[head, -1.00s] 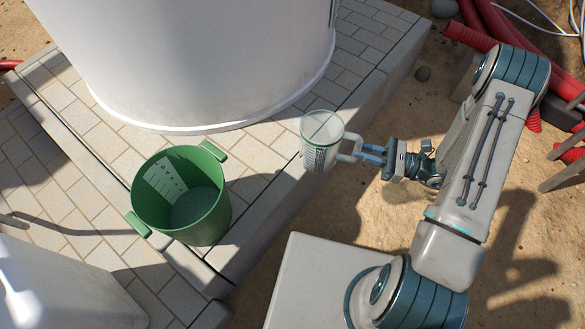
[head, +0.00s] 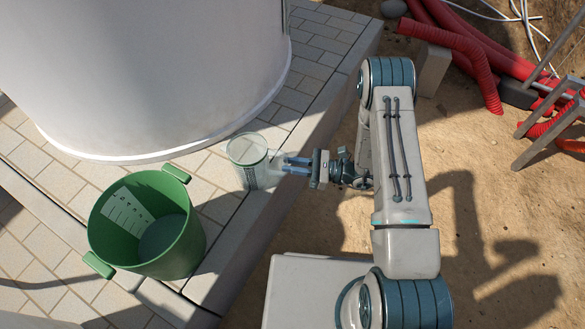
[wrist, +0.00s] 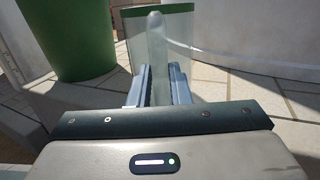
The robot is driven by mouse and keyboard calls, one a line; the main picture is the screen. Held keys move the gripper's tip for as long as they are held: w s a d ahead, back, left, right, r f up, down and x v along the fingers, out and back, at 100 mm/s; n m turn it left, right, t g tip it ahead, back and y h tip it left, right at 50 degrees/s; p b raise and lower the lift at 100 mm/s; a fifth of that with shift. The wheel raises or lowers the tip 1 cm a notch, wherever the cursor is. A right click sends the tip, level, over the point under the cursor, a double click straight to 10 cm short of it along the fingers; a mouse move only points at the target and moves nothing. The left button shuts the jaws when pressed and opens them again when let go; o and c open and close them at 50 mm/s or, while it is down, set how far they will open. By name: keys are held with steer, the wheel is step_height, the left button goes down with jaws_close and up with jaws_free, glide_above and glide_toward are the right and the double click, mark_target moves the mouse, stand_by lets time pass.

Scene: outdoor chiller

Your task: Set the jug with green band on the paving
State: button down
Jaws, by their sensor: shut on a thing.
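The jug with green band (head: 250,164) is a clear, upright vessel with printed marks on its side. In the wrist view its green band (wrist: 183,9) runs around the top. My gripper (head: 287,164) is shut on the jug's handle (wrist: 156,50), reaching from the right. The jug is over the pale paving (head: 222,206), near the raised edge. I cannot tell whether its base touches the paving. My gripper's fingers (wrist: 159,88) show on both sides of the handle in the wrist view.
A green bucket (head: 183,243) stands on the paving left of the jug. A large white tank (head: 150,65) stands behind. Bare sand lies right of the paving edge, with red corrugated pipes (head: 470,60) at the upper right.

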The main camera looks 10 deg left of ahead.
steer(key=shift+f, duration=0.35)
steer(key=c, duration=1.3)
jaws_free()
steer(key=shift+c, duration=0.2)
